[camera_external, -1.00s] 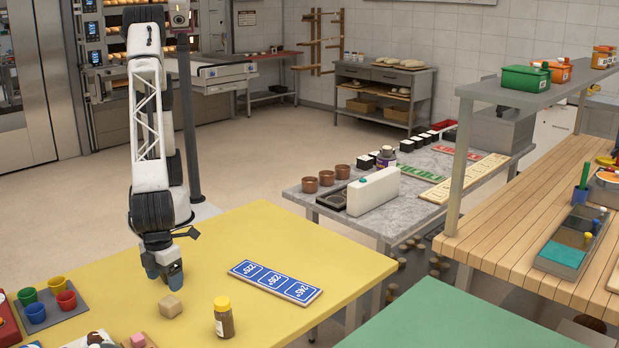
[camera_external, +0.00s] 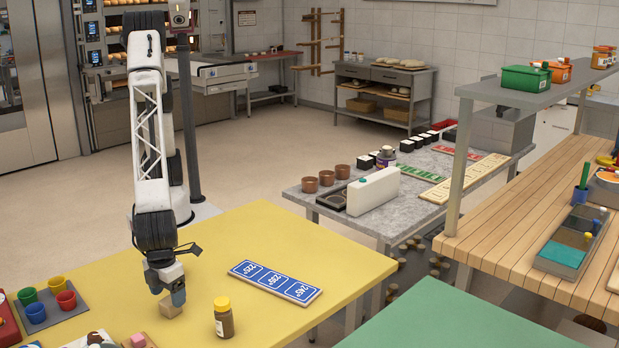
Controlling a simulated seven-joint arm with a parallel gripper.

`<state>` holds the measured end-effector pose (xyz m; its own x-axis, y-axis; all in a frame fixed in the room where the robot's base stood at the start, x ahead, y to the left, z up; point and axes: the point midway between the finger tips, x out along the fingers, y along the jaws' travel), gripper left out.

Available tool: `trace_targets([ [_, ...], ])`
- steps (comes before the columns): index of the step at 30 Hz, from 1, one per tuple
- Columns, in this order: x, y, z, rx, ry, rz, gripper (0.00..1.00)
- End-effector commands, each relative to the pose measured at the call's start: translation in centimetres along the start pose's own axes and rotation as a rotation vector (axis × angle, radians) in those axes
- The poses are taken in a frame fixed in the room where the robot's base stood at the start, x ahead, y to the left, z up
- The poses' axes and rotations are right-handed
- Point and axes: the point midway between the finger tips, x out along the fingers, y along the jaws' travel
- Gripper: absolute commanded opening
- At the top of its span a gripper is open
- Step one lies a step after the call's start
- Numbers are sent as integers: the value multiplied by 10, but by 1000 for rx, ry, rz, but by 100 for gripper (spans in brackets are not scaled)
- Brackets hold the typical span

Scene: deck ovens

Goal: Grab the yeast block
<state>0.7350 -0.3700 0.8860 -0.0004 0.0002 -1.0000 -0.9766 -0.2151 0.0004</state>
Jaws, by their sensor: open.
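The yeast block is most likely the small tan cube (camera_external: 170,310) on the yellow table (camera_external: 290,235). My gripper (camera_external: 167,298) points down right at the block, with its blue-grey fingers over the block's upper part. The fingers are open. One finger hides part of the block's top, and I cannot tell whether either finger touches it.
A yellow-capped jar (camera_external: 223,318) stands close to the right of the block. A blue temperature board (camera_external: 275,282) lies behind it to the right.

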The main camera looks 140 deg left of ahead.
Motion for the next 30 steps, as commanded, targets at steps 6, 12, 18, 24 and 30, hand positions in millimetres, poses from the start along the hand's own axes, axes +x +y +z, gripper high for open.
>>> trace_targets([
  [6, 23, 0, 0, 0, -1, 1, 78],
  [12, 28, 0, 0, 0, 0, -1, 78],
  [18, 28, 0, 0, 0, 0, 0, 78],
  [24, 28, 0, 0, 0, 0, 0, 78],
  [30, 28, 0, 0, 0, 0, 0, 56],
])
